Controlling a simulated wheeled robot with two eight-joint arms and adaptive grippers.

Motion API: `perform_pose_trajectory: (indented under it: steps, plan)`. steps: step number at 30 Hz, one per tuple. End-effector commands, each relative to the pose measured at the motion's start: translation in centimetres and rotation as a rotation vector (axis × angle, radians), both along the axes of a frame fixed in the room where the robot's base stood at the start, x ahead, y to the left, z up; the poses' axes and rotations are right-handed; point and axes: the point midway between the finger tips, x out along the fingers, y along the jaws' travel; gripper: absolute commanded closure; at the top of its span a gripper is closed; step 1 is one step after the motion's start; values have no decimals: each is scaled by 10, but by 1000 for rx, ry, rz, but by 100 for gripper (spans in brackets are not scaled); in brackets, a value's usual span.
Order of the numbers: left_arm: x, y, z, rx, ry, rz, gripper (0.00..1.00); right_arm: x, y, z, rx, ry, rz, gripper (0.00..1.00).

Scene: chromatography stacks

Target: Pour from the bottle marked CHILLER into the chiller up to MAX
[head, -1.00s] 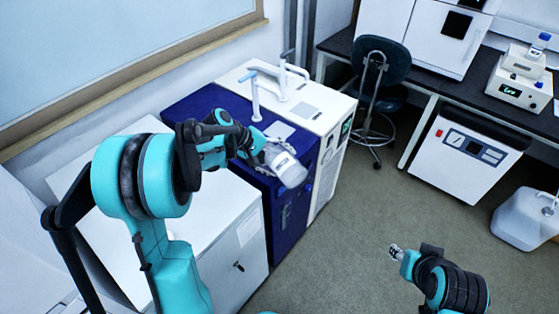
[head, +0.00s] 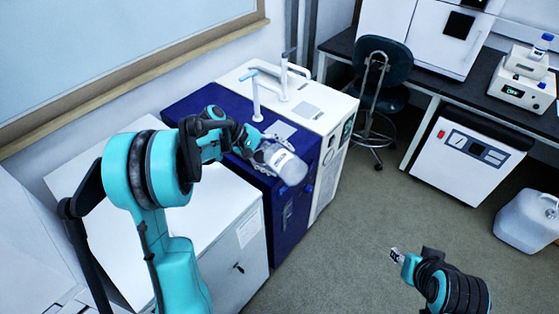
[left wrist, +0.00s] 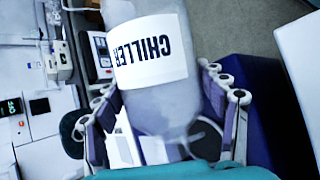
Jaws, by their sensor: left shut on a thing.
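The bottle marked CHILLER (head: 287,165) is a translucent white bottle with a white label. My left gripper (head: 262,152) is shut on it and holds it tilted, over the front edge of the dark blue unit (head: 190,103). In the left wrist view the bottle (left wrist: 160,100) lies between the gripper's fingers (left wrist: 165,105), and its label reads CHILLER. Which unit is the chiller, its fill opening and any MAX mark cannot be made out. My right gripper (head: 396,255) is low at the right over the floor, too small to tell its opening.
A white unit with a handle (head: 318,115) stands behind the blue one. A white cabinet (head: 225,215) stands in front of it. A stool (head: 380,75), a white floor unit (head: 465,155) and a jerrycan (head: 527,220) are at the right. The floor between is clear.

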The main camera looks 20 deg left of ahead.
Motion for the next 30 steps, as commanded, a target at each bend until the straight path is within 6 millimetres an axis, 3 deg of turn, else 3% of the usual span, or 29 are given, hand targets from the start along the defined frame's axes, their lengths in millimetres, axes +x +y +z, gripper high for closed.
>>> perform_pose_trajectory:
  steps: [14, 24, 30]
  plan:
    - [0, -1, 2, 4, -5, -1, 88, 0, 0, 2, 0, 0, 0, 60]
    - [-5, -8, 11, 205, -136, -2, 88, 0, 0, 25, 0, 0, 0, 60]
    - [-7, -11, 28, 352, -234, -4, 88, 0, 0, 46, 0, 0, 0, 60]
